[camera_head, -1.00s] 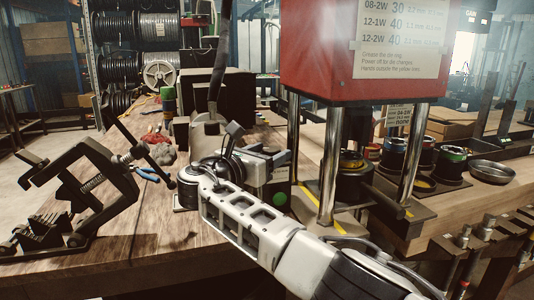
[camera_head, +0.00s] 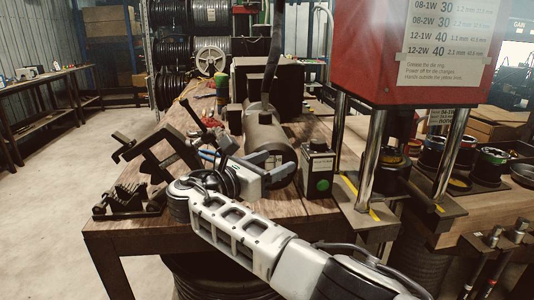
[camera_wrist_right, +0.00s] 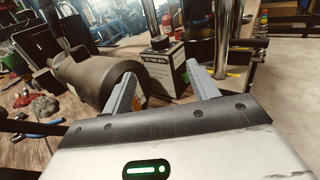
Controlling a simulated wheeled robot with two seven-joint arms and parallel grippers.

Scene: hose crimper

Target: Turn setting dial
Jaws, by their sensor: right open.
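A small dark box (camera_head: 319,170) with a green button on its front stands on the wooden bench, left of the red press. A black round dial (camera_head: 318,146) sits on its top. In the right wrist view the box (camera_wrist_right: 166,72) shows a pale label, and the dial (camera_wrist_right: 160,43) is just above and beyond the fingertips. My right gripper (camera_head: 283,166) is open and empty, left of the box in the head view. In the wrist view its spread fingers (camera_wrist_right: 160,76) frame the box, apart from it. My left gripper is not in view.
The red press (camera_head: 430,50) stands on chrome posts (camera_head: 372,155) just right of the box. A grey cylinder (camera_head: 265,135) lies close behind my right gripper. A black clamp-like tool (camera_head: 155,160) is at the bench's left end. Die pots (camera_head: 488,165) stand at right.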

